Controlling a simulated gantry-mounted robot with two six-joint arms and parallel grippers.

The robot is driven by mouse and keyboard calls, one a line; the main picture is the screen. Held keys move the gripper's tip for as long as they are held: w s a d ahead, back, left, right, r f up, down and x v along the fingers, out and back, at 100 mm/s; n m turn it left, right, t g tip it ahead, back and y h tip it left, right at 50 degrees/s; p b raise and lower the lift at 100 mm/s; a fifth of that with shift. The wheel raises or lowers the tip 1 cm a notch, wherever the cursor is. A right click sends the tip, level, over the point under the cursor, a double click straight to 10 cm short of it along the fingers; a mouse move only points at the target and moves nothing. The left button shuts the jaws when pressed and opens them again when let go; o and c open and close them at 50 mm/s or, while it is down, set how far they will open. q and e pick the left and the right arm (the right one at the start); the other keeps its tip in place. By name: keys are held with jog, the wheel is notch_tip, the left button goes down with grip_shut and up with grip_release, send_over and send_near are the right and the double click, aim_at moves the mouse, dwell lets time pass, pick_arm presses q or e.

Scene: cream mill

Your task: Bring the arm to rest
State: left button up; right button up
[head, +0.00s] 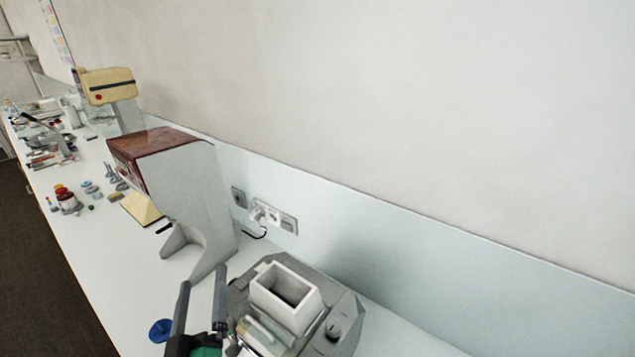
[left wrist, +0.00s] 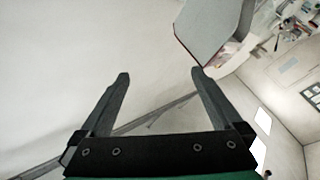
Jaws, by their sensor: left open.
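My left gripper (head: 203,298) rises from the bottom of the head view, its two dark fingers upright and apart. It is open, with nothing between the fingers. In the left wrist view the open fingers (left wrist: 160,76) stand in front of the pale wall, with a grey and white machine past the right fingertip. In the head view the gripper is just left of a grey mill base with a white square hopper (head: 287,298); I cannot tell whether they touch. My right gripper is not in view.
A tall grey machine with a dark red top (head: 190,190) stands behind the gripper on the white bench (head: 95,270). A blue round piece (head: 160,331) lies left of the gripper. Wall sockets (head: 272,216) are at the back. Small items crowd the far bench.

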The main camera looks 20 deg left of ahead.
pick_arm(q)
jog(key=d+r+t, duration=0.2)
jog(key=r, duration=1)
jog(key=d+r+t, duration=0.2)
jog(key=r+t, duration=0.1)
jog(key=r, duration=0.8)
jog(key=s+d+r+m+t+h, duration=0.2)
jog(key=s+d+r+m+h, duration=0.2)
jog(key=r+m+h, duration=0.15)
jog(key=s+d+r+m+t+h, duration=0.2)
jog(key=s+d+r+m+h, duration=0.25)
jog(key=r+h, duration=0.2)
notch_tip(320, 180, up, 16)
jog(key=m+p, duration=0.2)
jog(key=p, duration=1.4)
jog(key=shift+w+a+r+m, duration=0.15)
jog(key=shift+w+a+m, duration=0.05)
jog(key=shift+w+m, duration=0.2)
